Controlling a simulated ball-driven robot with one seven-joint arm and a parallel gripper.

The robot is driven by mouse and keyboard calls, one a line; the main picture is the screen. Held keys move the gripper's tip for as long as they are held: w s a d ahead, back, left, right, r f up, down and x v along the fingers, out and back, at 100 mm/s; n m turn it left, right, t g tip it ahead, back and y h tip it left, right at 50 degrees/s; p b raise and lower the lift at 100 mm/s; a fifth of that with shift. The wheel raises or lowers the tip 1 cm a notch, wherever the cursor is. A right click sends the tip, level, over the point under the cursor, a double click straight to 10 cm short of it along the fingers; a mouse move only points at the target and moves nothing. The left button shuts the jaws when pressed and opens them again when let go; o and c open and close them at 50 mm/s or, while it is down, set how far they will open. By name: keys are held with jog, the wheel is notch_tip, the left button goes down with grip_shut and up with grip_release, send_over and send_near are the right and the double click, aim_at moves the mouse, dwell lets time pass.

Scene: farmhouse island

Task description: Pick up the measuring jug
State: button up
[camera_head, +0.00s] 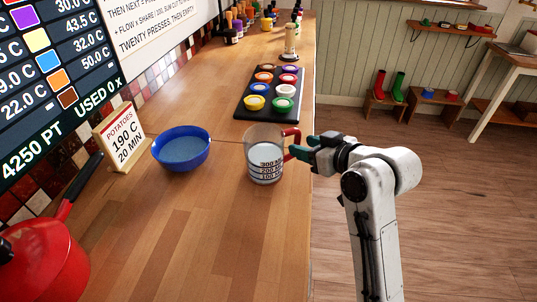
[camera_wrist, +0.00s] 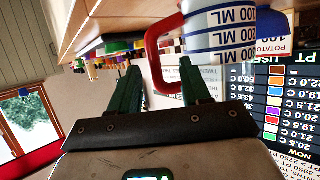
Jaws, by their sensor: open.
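The measuring jug (camera_head: 264,156) is clear with blue level bands and a red handle (camera_head: 292,143). It stands upright on the wooden counter near its right edge, with the handle facing my arm. My gripper (camera_head: 300,147) is open at the handle side of the jug. In the wrist view the jug (camera_wrist: 222,30) is at the top, and its red handle (camera_wrist: 155,55) reaches down between the two green fingers of my gripper (camera_wrist: 160,85). I cannot tell whether a finger touches the handle.
A blue bowl (camera_head: 182,148) stands left of the jug. A black tray (camera_head: 245,112) of colored pots lies behind it. A recipe card (camera_head: 120,137) and a red pot (camera_head: 45,262) are at the left. The front counter (camera_head: 200,240) is clear.

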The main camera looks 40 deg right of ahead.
jog(key=shift+d+p+x, duration=0.15)
jog(key=shift+p+x, duration=0.05)
jog(key=shift+x, duration=1.45)
jog(key=shift+d+p+x, duration=0.15)
jog(key=shift+d+x, duration=0.05)
jog(key=shift+x, duration=1.45)
jog(key=shift+s, duration=0.1)
jog(key=shift+c, duration=0.4)
grip_shut()
